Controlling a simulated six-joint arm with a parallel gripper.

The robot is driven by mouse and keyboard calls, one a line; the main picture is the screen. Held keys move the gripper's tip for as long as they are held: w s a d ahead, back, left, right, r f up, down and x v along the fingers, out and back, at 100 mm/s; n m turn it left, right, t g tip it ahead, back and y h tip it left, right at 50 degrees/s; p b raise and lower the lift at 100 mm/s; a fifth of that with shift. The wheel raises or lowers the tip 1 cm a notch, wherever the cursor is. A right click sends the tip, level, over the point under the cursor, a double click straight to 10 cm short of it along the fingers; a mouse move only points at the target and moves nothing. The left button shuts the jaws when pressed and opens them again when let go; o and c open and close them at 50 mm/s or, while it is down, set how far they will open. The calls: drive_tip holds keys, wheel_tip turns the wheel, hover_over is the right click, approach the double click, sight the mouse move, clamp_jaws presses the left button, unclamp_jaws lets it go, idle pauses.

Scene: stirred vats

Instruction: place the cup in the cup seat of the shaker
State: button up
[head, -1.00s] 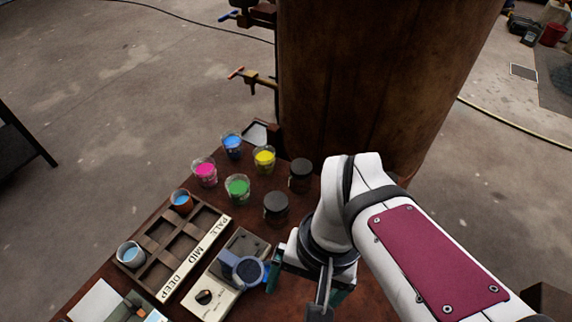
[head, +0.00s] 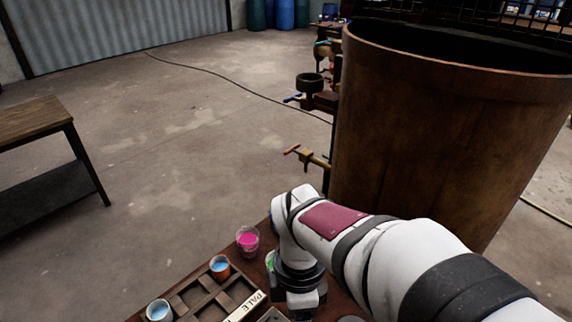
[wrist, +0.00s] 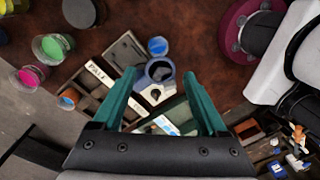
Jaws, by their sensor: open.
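The shaker (wrist: 155,93) lies below my open gripper (wrist: 160,76), framed between its two teal fingers in the wrist view. Its blue ring, which looks like the cup seat (wrist: 160,70), shows a dark, seemingly empty middle. A small round blue thing, apparently a cup of blue paint (wrist: 157,46), stands close beside the ring, outside it. Nothing shows held between the fingers. In the head view the shaker is mostly out of frame and my fingertips are not visible. Two cups with blue contents stand in the rack there, one orange-rimmed (head: 219,266), one pale (head: 159,310).
The labelled rack (head: 189,299) is left of the shaker. A pink cup (wrist: 30,75), a green cup (wrist: 52,46) and a dark jar (wrist: 83,10) stand beyond it. A big brown vat (head: 440,130) rises behind the table. Small items crowd the wrist view's lower right.

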drive_tip(key=shift+n, duration=0.5)
drive_tip(key=f, duration=1)
drive_tip(key=s+f, duration=0.1)
drive_tip(key=f, duration=0.5)
clamp_jaws()
drive_tip(key=shift+r, duration=0.35)
drive_tip(key=s+d, duration=0.1)
drive_tip(key=d+r, duration=0.1)
drive_tip(key=s+d, duration=0.1)
drive_tip(key=shift+s+r, duration=0.25)
drive_tip(key=shift+s, duration=0.1)
wheel_tip(320, 180, up, 13)
drive_tip(key=w+d+n, duration=0.4)
drive_tip(key=w, duration=0.3)
drive_tip(key=shift+w+a+f, duration=0.55)
drive_tip(key=shift+a+f, duration=1.3)
drive_tip(key=shift+w+a+f, duration=0.5)
drive_tip(key=shift+a+f, duration=1.35)
drive_tip(key=shift+f, duration=0.05)
drive_tip(key=shift+w+a+f, duration=0.55)
drive_tip(key=shift+a+f, duration=1.3)
